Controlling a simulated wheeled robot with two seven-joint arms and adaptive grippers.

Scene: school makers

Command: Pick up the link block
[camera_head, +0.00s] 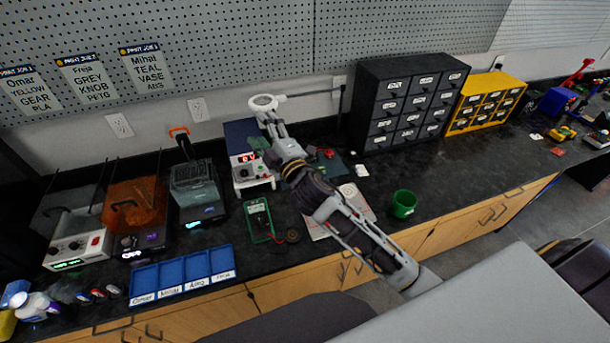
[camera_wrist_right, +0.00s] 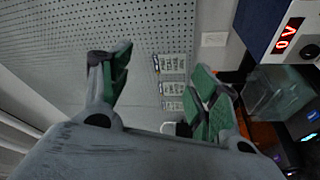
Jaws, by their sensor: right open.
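I cannot pick out a link block for sure in either view. My right arm reaches from the lower right over the bench, and its gripper (camera_head: 272,128) is above the power supply (camera_head: 251,172), near a white ring lamp (camera_head: 263,103). In the right wrist view the gripper (camera_wrist_right: 165,88) has its two green-padded fingers spread, with nothing between them but the distant pegboard. My left gripper is not in view.
The dark bench (camera_head: 455,175) holds a green multimeter (camera_head: 259,220), a blue sorting tray (camera_head: 183,277), a green cup (camera_head: 403,204), a black drawer cabinet (camera_head: 405,100) and a yellow one (camera_head: 487,101). Printers stand at left. The bench right of the cup is fairly clear.

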